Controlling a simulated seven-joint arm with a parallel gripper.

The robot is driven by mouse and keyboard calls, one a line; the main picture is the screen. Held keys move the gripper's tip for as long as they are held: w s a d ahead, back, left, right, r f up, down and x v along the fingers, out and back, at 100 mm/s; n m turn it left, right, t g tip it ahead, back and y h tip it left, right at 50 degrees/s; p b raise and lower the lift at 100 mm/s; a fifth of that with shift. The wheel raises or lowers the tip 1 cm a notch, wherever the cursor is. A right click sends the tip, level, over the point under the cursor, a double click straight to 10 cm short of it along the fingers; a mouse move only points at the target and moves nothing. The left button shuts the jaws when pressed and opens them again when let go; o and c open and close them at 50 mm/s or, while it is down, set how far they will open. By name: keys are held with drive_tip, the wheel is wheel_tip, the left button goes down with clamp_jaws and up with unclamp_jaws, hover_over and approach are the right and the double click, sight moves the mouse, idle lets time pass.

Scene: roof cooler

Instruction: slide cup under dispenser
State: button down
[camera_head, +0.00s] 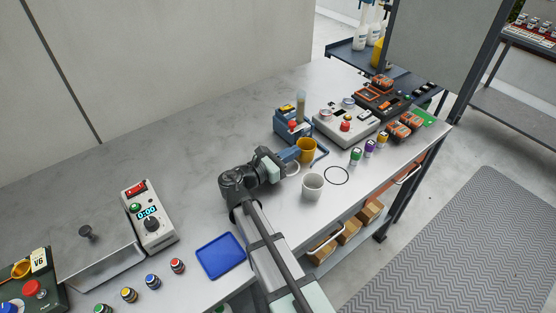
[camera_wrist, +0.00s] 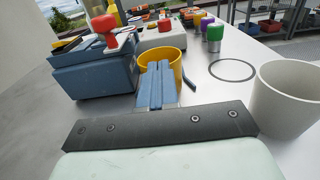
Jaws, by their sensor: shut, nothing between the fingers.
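A yellow cup (camera_head: 307,150) stands upright just in front of a blue boxy device (camera_head: 292,130) with a red knob, possibly the dispenser. A pale grey cup (camera_head: 313,187) stands upright nearer me, to the right of my gripper. My gripper (camera_head: 295,154) is shut and empty, its blue fingers pointing at the yellow cup. In the wrist view the fingers (camera_wrist: 157,68) overlap the front of the yellow cup (camera_wrist: 178,63); I cannot tell whether they touch it. The blue device (camera_wrist: 95,80) is left of the fingers and the grey cup (camera_wrist: 288,100) right.
Capped jars (camera_head: 369,147), a light box with a red button (camera_head: 345,126) and orange-black tools (camera_head: 378,98) stand beyond. A blue tray (camera_head: 221,257) lies nearer. The back left of the table is clear.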

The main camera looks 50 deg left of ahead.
sight(300, 159)
drive_tip(key=shift+w, duration=1.85)
drive_tip(key=shift+s, duration=0.1)
drive_tip(key=shift+s, duration=0.3)
drive_tip(key=shift+s+r, duration=0.1)
drive_tip(key=shift+r, duration=0.2)
wheel_tip(300, 159, up, 9)
drive_tip(key=w, duration=1.9)
drive_tip(key=shift+w+r, duration=0.2)
drive_tip(key=shift+w, duration=0.85)
